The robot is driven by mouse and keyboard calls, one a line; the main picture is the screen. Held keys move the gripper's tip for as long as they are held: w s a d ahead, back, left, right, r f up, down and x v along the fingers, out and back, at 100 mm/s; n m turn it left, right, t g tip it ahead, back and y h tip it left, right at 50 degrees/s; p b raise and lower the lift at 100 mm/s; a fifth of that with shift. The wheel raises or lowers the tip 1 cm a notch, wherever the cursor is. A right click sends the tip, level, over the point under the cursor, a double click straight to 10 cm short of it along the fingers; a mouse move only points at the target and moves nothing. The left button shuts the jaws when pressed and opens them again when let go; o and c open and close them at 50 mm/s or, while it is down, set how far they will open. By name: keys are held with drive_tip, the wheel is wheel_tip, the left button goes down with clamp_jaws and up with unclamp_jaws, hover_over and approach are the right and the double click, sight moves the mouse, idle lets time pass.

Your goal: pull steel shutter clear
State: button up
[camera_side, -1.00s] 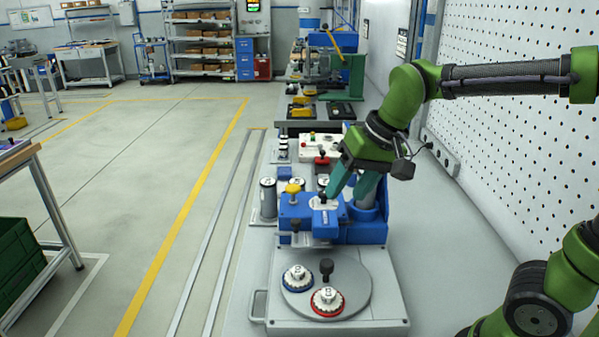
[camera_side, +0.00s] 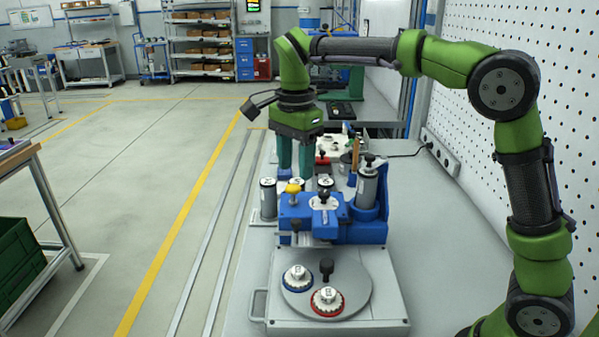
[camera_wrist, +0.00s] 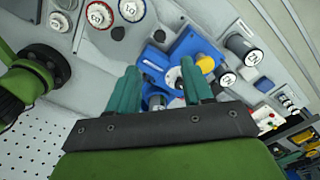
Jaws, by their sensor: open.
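The blue fixture (camera_side: 367,232) stands on the grey base, with a yellow knob (camera_side: 292,188) and a black knob on a pale disc on top. A thin steel-coloured plate (camera_side: 308,242) shows at its front edge; I cannot tell whether this is the shutter. A steel cylinder with a black top (camera_side: 367,185) stands upright in the fixture's blue cup at the right. My gripper (camera_side: 295,170) points down behind the fixture, open and apparently empty. In the wrist view its two teal fingers (camera_wrist: 160,68) are spread, with the blue fixture (camera_wrist: 190,45) visible beyond them.
A round plate (camera_side: 352,290) in front carries a blue-ringed dial (camera_side: 297,278), a red-ringed dial (camera_side: 327,300) and a black knob. Capped cylinders (camera_side: 268,199) stand left of and behind the fixture. The perforated wall (camera_side: 510,60) bounds the right. The bench right of the fixture is clear.

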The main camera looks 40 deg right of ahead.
sight(296, 221)
wheel_tip(296, 221, down, 13)
drive_tip(key=shift+r, duration=0.1)
idle(0.3)
clamp_jaws()
